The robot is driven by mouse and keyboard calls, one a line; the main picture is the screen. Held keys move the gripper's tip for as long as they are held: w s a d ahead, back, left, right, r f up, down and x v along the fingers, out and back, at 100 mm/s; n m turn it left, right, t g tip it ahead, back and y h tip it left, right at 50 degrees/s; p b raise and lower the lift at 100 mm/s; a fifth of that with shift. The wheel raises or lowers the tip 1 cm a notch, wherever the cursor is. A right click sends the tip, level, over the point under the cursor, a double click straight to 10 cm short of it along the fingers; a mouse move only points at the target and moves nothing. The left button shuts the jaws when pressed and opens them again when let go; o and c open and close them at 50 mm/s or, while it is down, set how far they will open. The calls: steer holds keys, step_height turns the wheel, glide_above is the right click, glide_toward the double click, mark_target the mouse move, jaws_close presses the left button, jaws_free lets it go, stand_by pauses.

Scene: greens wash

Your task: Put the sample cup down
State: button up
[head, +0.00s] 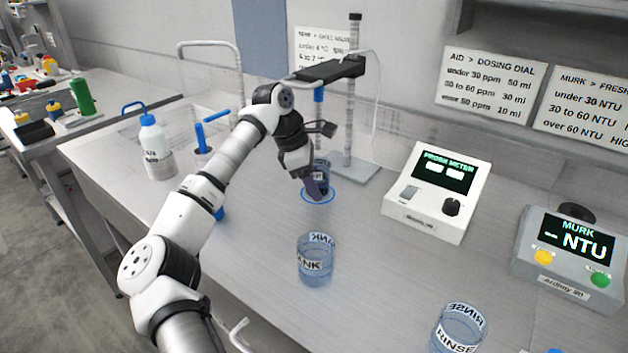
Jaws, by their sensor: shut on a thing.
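The sample cup (322,170), a clear bluish cup, is at the far middle of the bench, beside the stand and below its blue probe. My gripper (316,188) is at the cup and shut on it. The gripper's dark fingers hide part of the cup. A blue ring mark (304,197) on the bench top shows around and below the cup. I cannot tell whether the cup's base touches the bench.
A cup labelled TANK (316,270) stands nearer, and a RINSE cup (457,330) at lower right. The probe meter (437,195) and murk meter (572,262) are at right. A stand (351,120) rises behind. A wash bottle (154,145) is at left. Bench (375,265) between is clear.

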steer(key=o, duration=1.1)
steer(key=shift+f, duration=0.1)
steer(key=shift+a+r, duration=0.2)
steer(key=shift+r, duration=0.35)
steer(key=a+b, duration=0.2)
steer(key=a, duration=1)
steer(key=shift+r+b, duration=0.2)
steer(key=shift+b, duration=0.1)
